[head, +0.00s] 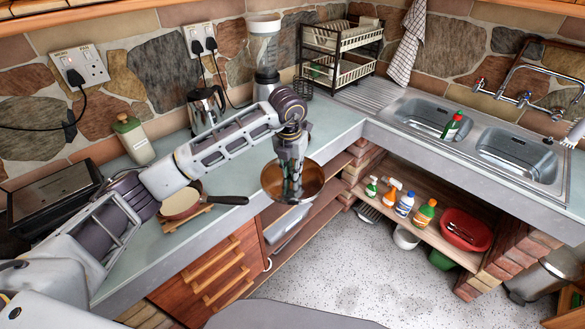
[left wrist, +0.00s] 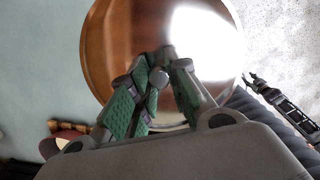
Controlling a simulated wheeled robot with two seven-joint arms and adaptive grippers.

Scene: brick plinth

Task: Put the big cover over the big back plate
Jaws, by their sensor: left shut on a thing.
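The big cover (head: 308,184) is a round, shiny, copper-brown lid. My left gripper (head: 292,158) is shut on its middle from above and holds it in the air in front of the counter edge. In the left wrist view, the fingers (left wrist: 153,92) close at the cover's centre, and the brown disc (left wrist: 105,45) carries a bright glare. The fingers hide part of it. I cannot pick out the big back plate with certainty. A dark jointed part at the right of the left wrist view looks like my right gripper (left wrist: 262,88); its opening is unclear.
A pan (head: 180,204) rests on a wooden trivet left of the cover. Bottles and a red bowl (head: 465,230) fill the low shelf.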

